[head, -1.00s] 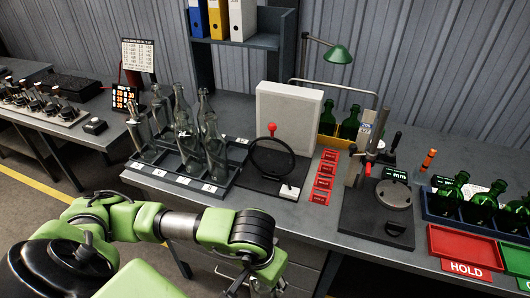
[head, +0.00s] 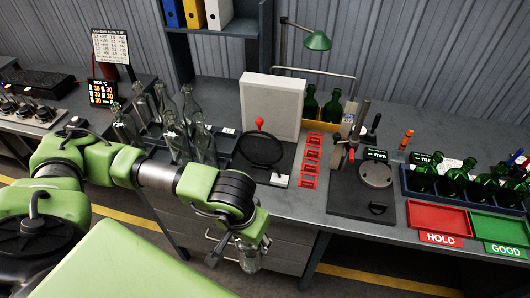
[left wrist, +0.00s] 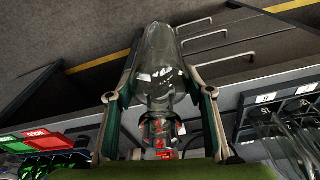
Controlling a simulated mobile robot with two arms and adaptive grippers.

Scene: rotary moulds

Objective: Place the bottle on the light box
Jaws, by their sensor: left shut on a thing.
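My left gripper (head: 240,248) is shut on a clear glass bottle (head: 250,262), in front of the bench and over the floor. In the left wrist view the bottle (left wrist: 160,65) sits between the two fingers of the left gripper (left wrist: 158,98), its wide body pointing away from the palm. The light box (head: 270,108) is a white upright panel on the bench, with a black ring stand (head: 262,150) and red knob before it. Nothing rests on its top. My right gripper is not in view.
Several clear bottles stand in a dark rack (head: 223,158) left of the light box. Red frames (head: 311,160), a gauge stand (head: 350,195), a HOLD tray (head: 438,220) and a GOOD tray (head: 498,232) lie to the right. Drawers (head: 280,245) are under the bench.

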